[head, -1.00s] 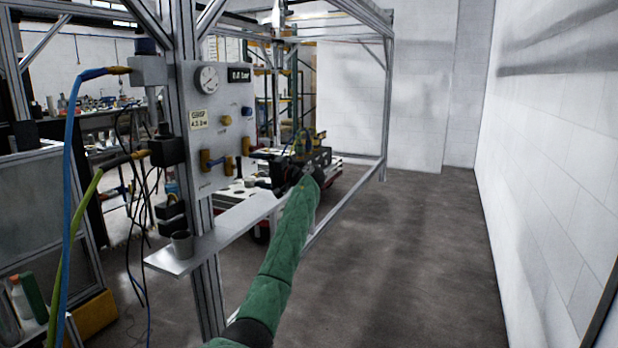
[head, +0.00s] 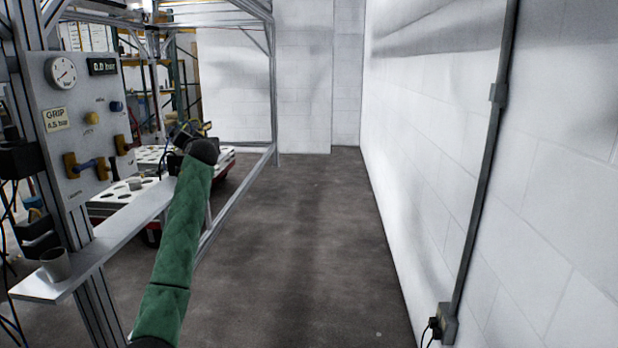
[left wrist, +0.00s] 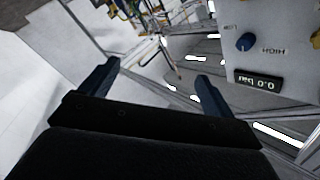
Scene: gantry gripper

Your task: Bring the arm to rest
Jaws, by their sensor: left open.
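My left arm, in a green sleeve (head: 178,240), reaches forward from the bottom left in the head view. Its black wrist end (head: 203,151) is raised, to the right of the control panel (head: 85,140). The gripper beyond it is mostly hidden behind this end. In the left wrist view my left gripper (left wrist: 157,70) has its two dark fingers wide apart with nothing between them. The panel also shows upside down there (left wrist: 270,35), apart from the fingers. My right gripper is in neither view.
A metal shelf (head: 100,255) with a grey cup (head: 55,265) juts out below the panel. A gantry frame (head: 273,90) and a white tray with holes (head: 105,201) stand behind the arm. Bare floor (head: 300,260) lies to the right, up to a white wall (head: 440,150).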

